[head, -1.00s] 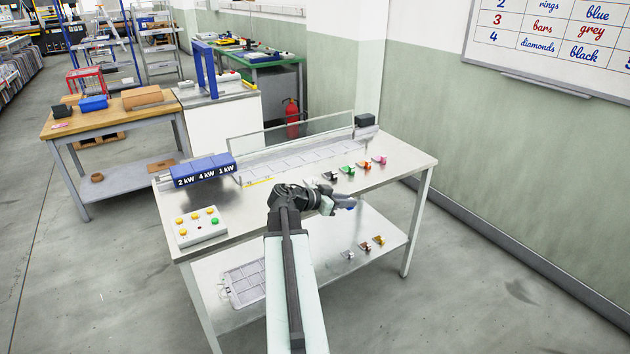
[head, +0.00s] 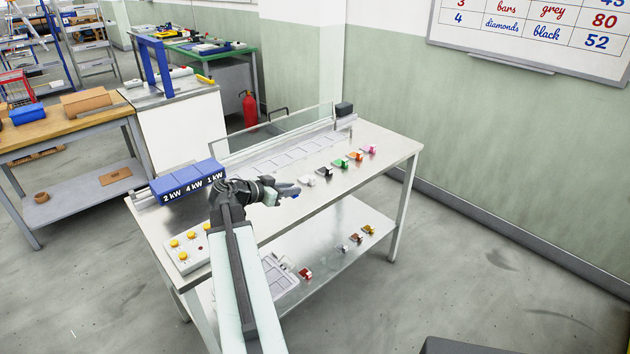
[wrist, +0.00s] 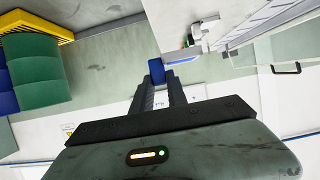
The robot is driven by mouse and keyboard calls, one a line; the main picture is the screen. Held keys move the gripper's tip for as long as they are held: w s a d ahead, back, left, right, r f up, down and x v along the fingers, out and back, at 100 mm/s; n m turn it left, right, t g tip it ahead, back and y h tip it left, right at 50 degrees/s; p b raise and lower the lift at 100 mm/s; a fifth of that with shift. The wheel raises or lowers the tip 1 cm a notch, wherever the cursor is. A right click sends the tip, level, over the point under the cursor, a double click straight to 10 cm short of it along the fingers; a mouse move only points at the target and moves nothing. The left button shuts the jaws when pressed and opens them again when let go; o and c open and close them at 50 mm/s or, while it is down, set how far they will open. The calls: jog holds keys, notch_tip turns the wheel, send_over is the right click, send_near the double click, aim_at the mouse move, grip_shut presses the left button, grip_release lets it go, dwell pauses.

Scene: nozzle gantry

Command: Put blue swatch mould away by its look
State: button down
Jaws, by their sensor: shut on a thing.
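My gripper (head: 286,191) is shut on the blue swatch mould (head: 295,193) and holds it above the metal bench (head: 270,222). In the wrist view the blue mould (wrist: 156,70) shows between the fingertips of my gripper (wrist: 158,82); its face pattern cannot be made out. A row of small moulds stands on the bench top to the right: white (head: 307,180), black (head: 324,172), green (head: 339,163), orange (head: 355,157) and pink (head: 369,149). A pale tray with square compartments (head: 290,155) runs along the back of the bench.
A clear screen (head: 262,132) stands behind the tray. Blue blocks (head: 187,184) and a button box (head: 186,250) are at the left. The lower shelf holds a grey tray (head: 283,284) and several small moulds, one red (head: 305,273). A whiteboard table (head: 540,25) lists patterns, colours and numbers.

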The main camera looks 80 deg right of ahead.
jog(key=s+f+b, duration=0.5)
jog(key=w+d, duration=0.3)
jog(key=d, duration=0.1)
jog(key=w+d, duration=0.3)
jog(key=d, duration=0.1)
jog(key=w+d+f, duration=0.1)
jog(key=w+d, duration=0.2)
jog(key=d, duration=0.2)
jog(key=shift+w+f, duration=0.1)
jog(key=shift+w, duration=0.2)
jog(key=f+b, duration=0.4)
jog(key=shift+w+d, duration=0.15)
jog(key=shift+d, duration=0.05)
jog(key=shift+r, duration=0.2)
jog(key=shift+f, duration=0.1)
jog(key=c, duration=1.7)
grip_release()
jog(key=shift+f, duration=0.1)
jog(key=shift+c, duration=0.2)
jog(key=o, duration=0.4)
